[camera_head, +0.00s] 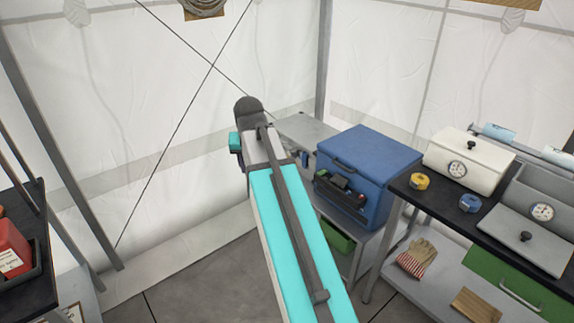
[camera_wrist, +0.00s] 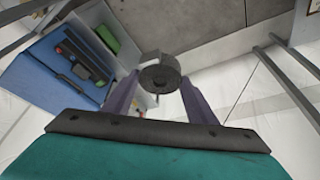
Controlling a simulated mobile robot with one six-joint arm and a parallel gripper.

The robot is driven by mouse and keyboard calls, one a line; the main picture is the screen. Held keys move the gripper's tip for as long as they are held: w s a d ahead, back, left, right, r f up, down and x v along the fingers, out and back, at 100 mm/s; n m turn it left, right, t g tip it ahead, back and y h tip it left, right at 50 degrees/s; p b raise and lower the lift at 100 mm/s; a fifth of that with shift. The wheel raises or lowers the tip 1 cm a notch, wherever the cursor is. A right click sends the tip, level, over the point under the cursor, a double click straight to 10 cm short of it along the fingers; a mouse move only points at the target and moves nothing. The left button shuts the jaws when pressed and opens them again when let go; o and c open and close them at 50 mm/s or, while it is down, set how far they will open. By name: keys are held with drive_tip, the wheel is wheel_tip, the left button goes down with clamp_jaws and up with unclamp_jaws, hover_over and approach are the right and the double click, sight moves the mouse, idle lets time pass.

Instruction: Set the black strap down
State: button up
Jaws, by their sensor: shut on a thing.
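The black strap (camera_wrist: 158,78) shows in the wrist view as a dark, round, rolled coil with a lighter loop behind it. My gripper (camera_wrist: 159,84) is shut on it, with a purple-grey finger on each side. The strap hangs in the air, with grey floor and a grey bench edge behind it. In the head view my arm hides the strap and most of the gripper. Whether the strap touches anything beneath is not clear.

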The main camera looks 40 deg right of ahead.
drive_tip(key=w+a+r+n+t+y, duration=0.1)
drive_tip(key=a+n, duration=0.5)
drive_tip(key=a, duration=1.6)
drive_tip(key=shift+w+a+r+n+y, duration=0.3)
drive_tip(key=shift+w+r+y, duration=0.4)
drive_tip(key=shift+w, duration=0.45)
drive_tip(key=shift+r, duration=0.1)
